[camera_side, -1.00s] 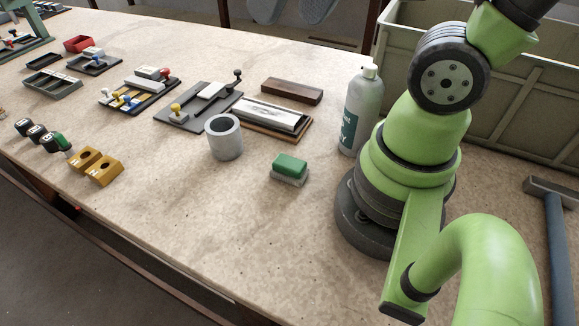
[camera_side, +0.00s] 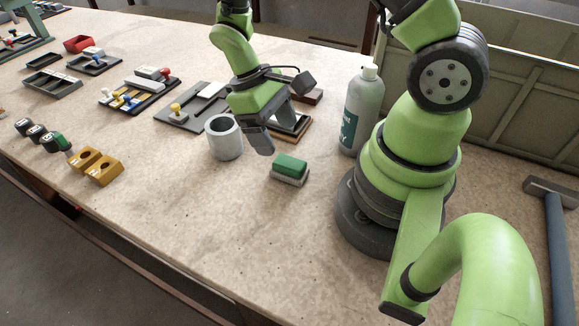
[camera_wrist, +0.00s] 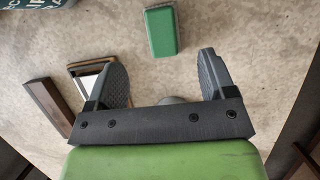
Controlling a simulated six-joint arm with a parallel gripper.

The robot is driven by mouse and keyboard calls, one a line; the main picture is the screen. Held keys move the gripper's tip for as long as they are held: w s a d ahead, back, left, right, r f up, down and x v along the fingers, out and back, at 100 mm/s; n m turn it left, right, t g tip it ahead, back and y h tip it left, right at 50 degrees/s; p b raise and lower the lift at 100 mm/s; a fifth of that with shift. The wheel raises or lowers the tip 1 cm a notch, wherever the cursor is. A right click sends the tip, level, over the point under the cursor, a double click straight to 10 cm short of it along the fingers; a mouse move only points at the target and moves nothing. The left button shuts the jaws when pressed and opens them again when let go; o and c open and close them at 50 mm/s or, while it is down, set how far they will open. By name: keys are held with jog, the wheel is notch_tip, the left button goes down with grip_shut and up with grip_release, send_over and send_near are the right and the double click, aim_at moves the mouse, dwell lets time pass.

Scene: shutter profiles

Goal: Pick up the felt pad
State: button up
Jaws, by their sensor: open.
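The felt pad (camera_side: 289,168) is a small block with a green top and a pale grey underside, lying flat on the table. It also shows in the wrist view (camera_wrist: 163,31), at the top middle, green side up. My gripper (camera_side: 277,137) is above the table, up and to the left of the pad in the side view, and apart from it. In the wrist view my gripper (camera_wrist: 163,66) has its two fingers spread, with nothing between them. The pad lies beyond the fingertips there.
A grey cup (camera_side: 225,138) stands close to the left of my gripper. A framed tray (camera_side: 292,128) and a dark wooden block (camera_wrist: 47,103) lie behind it. A bottle (camera_side: 360,108) stands right of the pad. The table in front of the pad is clear.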

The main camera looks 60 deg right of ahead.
aim_at(291, 162)
jog(key=x, duration=0.8)
jog(key=shift+s+a+r, duration=0.1)
jog(key=shift+s+a, duration=0.05)
jog(key=shift+s, duration=0.05)
jog(key=shift+c, duration=0.2)
jog(key=c, duration=1)
